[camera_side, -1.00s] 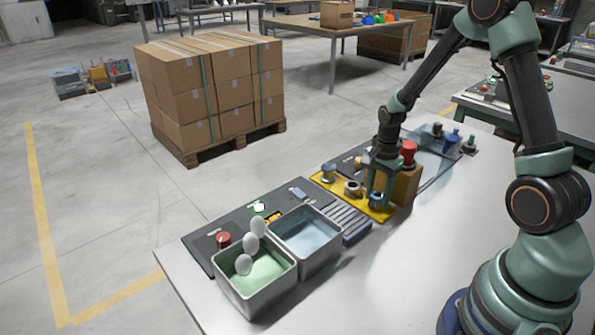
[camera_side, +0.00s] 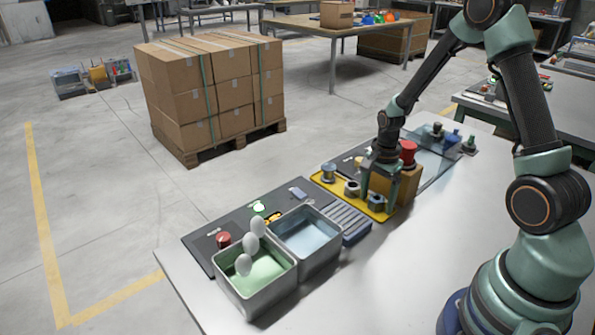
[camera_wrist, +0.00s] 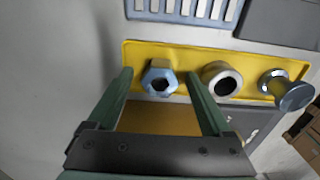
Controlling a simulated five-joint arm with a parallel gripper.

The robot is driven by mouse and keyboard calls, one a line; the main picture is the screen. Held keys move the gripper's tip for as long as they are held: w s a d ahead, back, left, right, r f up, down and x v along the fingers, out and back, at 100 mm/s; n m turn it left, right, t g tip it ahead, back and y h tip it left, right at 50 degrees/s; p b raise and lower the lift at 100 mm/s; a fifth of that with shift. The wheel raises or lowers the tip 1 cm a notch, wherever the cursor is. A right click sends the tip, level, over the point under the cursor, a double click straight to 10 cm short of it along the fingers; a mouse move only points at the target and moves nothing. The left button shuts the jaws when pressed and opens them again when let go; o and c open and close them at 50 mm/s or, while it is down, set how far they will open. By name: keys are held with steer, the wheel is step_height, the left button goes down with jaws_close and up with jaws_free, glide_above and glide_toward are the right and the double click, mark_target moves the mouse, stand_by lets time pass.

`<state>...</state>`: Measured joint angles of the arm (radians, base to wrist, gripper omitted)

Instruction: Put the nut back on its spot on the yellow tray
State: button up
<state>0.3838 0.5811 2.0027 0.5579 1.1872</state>
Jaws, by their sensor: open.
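The blue-grey hexagonal nut (camera_side: 376,202) lies on the front end of the yellow tray (camera_side: 322,179). In the wrist view the nut (camera_wrist: 158,77) sits flat at the left end of the tray (camera_wrist: 195,56), its hole facing up. My gripper (camera_side: 379,197) is open, its two fingers apart on either side of the nut. In the wrist view my gripper (camera_wrist: 159,78) shows a gap on both sides of the nut. Whether the fingertips are still level with the nut or above it is hard to tell.
On the same tray stand a round metal ring (camera_wrist: 222,78) and a headed metal pin (camera_wrist: 291,92). A tan block with a red knob (camera_side: 408,152) stands close behind my gripper. Two open metal bins (camera_side: 254,300) are to the left.

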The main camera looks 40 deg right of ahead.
step_height(320, 180, up, 11)
steer(key=s+a+r+n+t, duration=0.2)
steer(key=a+r+n, duration=0.4)
steer(key=n, duration=0.3)
steer(key=s+a+r+n+t, duration=0.3)
steer(key=s+a+r+n, duration=0.2)
steer(key=a+r+n, duration=0.2)
steer(key=shift+a+n+t, duration=0.3)
steer(key=shift+a+n, duration=0.35)
steer(key=shift+n, duration=0.35)
steer(key=shift+r, duration=0.1)
